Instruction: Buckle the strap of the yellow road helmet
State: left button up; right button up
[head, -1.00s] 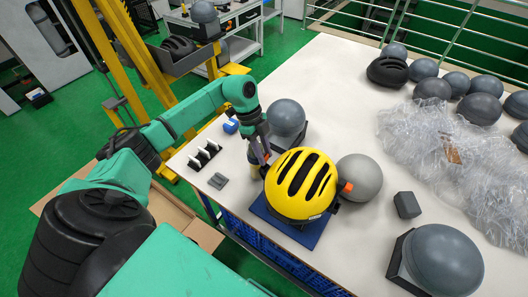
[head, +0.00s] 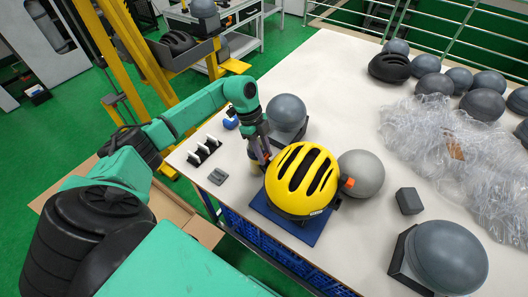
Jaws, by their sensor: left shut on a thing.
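The yellow road helmet (head: 301,180) with black vents sits on a blue mat (head: 290,224) near the table's front edge. A small orange piece (head: 348,183) shows at its right side, by a dark strap part. My left gripper (head: 263,160) is at the helmet's left side, pointing down, close to the shell. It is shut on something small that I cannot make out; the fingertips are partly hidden. The strap under the helmet is mostly hidden. My right gripper is not in view.
A grey headform (head: 361,174) stands right of the helmet, and another dark one (head: 286,113) behind it. A dark block (head: 409,201) and a large headform (head: 446,256) are at the right. Crumpled clear plastic (head: 450,140) covers the far right. The table's middle is clear.

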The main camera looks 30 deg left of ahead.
pick_arm(q)
jog(key=shift+f, duration=0.1)
jog(key=o, duration=1)
jog(key=shift+o, duration=0.2)
jog(key=b+v, duration=0.4)
jog(key=v, duration=1)
jog(key=shift+r, duration=0.25)
